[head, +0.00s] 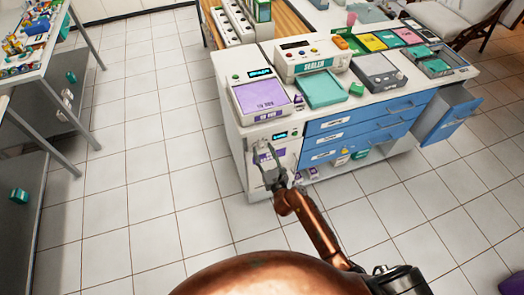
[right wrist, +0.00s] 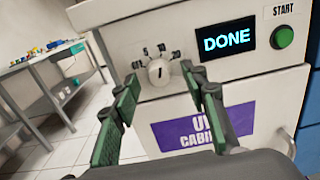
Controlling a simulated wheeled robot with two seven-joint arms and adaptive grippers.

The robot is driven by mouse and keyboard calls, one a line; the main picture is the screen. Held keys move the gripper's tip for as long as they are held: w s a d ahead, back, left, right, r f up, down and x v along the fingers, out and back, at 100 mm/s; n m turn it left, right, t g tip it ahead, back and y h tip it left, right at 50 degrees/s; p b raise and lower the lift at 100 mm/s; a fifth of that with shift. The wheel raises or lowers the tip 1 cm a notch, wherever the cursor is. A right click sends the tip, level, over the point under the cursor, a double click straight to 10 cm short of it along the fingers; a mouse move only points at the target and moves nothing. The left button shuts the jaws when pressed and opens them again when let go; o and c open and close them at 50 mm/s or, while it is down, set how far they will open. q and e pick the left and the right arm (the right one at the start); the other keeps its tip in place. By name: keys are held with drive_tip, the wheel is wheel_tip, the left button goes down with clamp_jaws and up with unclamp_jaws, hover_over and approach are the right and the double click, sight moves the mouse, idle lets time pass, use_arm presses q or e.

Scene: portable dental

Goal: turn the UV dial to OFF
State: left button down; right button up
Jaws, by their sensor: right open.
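The UV dial (right wrist: 159,73) is a round white knob with a dark mark, on the white front panel of the UV cabinet (right wrist: 180,110). In the head view the right gripper (head: 268,160) is in front of the cabinet and hides the dial. My left gripper is not in view.
Right of the dial are a display (right wrist: 227,39) reading DONE and a green START button (right wrist: 284,37). A purple label (right wrist: 205,125) marks the door below. Blue drawers (head: 345,125) stand to the right. A table (head: 25,55) is at the left, with free tiled floor between.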

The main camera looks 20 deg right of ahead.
drive_tip(key=shift+w, duration=0.35)
drive_tip(key=shift+c, duration=0.7)
